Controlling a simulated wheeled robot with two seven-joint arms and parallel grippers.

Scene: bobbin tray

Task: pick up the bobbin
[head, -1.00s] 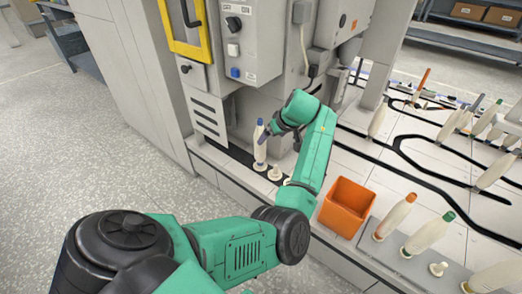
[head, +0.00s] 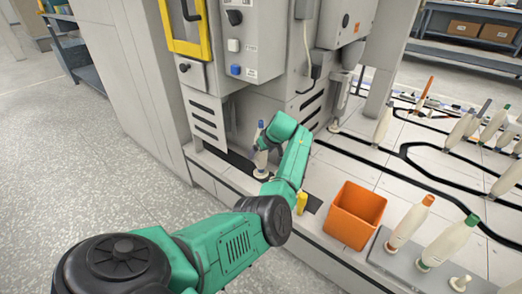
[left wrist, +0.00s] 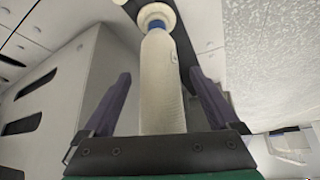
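A cream bobbin (head: 261,160) with a blue tip stands upright on a peg at the foot of the grey machine. My left gripper (head: 262,143) is at its upper part, and my forearm comes in from the right side of it. In the left wrist view the bobbin (left wrist: 161,85) lies between the two dark fingers of my left gripper (left wrist: 160,98). The fingers are apart, with a visible gap on each side of the bobbin. A blue band and a pale round base show at its far end. My right gripper is not in view.
An orange bin (head: 352,216) stands right of my forearm. A grey tray (head: 395,262) with orange-tipped and green-tipped bobbins is beside it. More bobbins stand on the tiled deck at right. The machine cabinet (head: 207,120) rises close behind the bobbin.

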